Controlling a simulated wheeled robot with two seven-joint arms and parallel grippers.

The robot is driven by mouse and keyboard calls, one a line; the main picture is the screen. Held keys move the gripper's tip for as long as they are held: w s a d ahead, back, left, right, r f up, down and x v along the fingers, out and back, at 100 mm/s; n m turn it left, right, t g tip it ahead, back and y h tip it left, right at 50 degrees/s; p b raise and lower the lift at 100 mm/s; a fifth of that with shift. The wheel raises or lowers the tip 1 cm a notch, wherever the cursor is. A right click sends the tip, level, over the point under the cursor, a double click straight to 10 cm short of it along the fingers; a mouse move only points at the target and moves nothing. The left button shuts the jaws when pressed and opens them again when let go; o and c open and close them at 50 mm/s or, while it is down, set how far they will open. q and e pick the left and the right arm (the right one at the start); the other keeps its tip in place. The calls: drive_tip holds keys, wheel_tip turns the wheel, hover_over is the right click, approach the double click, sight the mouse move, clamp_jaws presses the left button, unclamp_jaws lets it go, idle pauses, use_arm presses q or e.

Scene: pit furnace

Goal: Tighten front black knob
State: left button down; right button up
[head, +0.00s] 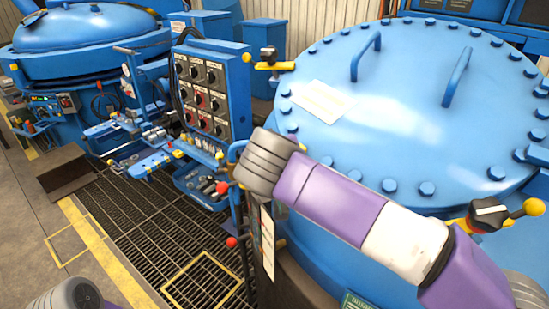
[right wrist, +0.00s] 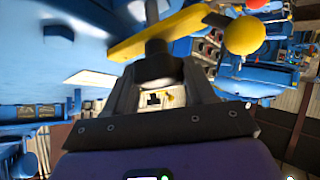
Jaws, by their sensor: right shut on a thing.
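The round blue furnace lid (head: 420,110) has bolts around its rim. In the right wrist view, a yellow clamp bar (right wrist: 170,35) with a yellow ball end (right wrist: 245,35) crosses the lid's edge. My right gripper (right wrist: 157,72) is shut on the knob (right wrist: 155,67) at this bar, with a finger on each side. The fingers cover much of the knob, and it looks grey and dark. In the head view my right wrist hides this gripper and knob at the lid's front left edge. My left gripper is out of view.
Other clamps with black knobs sit at the lid's back left (head: 269,57) and right (head: 488,212). A blue control panel (head: 205,90) stands left of the lid, with red ball levers (head: 222,187) close to my wrist. Floor grating (head: 140,225) lies at left.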

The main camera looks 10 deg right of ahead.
idle(0.4)
drive_tip(key=o, duration=1)
drive_tip(key=shift+o, duration=0.2)
drive_tip(key=p+v, duration=0.1)
drive_tip(key=v, duration=0.6)
drive_tip(key=shift+s+r+p, duration=0.2)
drive_tip(key=shift+p, duration=0.1)
drive_tip(key=shift+a, duration=0.15)
